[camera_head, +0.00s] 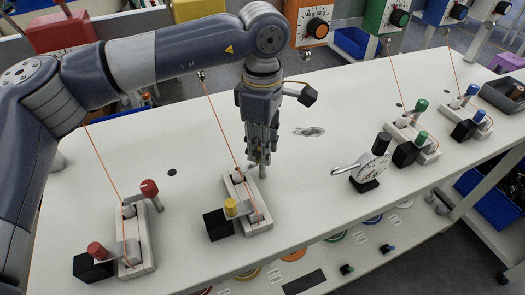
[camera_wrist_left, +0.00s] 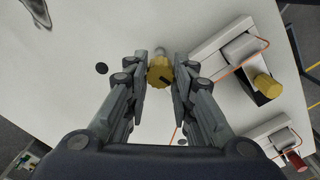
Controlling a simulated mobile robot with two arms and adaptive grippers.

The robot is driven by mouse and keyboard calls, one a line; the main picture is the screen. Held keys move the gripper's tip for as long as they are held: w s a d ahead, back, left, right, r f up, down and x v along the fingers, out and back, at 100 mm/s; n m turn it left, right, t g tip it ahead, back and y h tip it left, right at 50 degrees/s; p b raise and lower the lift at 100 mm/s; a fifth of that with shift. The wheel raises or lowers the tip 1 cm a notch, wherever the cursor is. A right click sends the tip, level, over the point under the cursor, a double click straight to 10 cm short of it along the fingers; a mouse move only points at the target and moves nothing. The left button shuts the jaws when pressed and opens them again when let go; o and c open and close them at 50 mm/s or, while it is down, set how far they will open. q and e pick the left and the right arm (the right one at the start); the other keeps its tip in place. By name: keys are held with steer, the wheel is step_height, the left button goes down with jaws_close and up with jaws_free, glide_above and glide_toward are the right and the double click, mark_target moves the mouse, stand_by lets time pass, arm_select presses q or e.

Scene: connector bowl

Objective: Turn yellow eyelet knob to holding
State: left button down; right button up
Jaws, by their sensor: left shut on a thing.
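The yellow eyelet knob (camera_wrist_left: 160,75) shows in the left wrist view between the two fingers of my left gripper (camera_wrist_left: 160,82), with a dark mark on its face. My left gripper is shut on this knob. In the head view my left gripper (camera_head: 262,158) points down at the far end of the yellow station (camera_head: 258,226), and its fingers hide the knob. A second yellow knob (camera_head: 231,208) stands at the near end of the station; it also shows in the left wrist view (camera_wrist_left: 267,86). My right gripper is in neither view.
A red-knobbed station (camera_head: 145,262) stands left. Thin orange cords run up from the stations. The table between yellow station and gauge is clear.

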arm_select(q)
steer(key=shift+m+b, duration=0.55)
steer(key=shift+m, duration=0.65)
steer(key=shift+r, duration=0.1)
steer(key=c, duration=1.3)
jaws_free()
steer(key=shift+c, duration=0.2)
step_height(320, 180, up, 12)
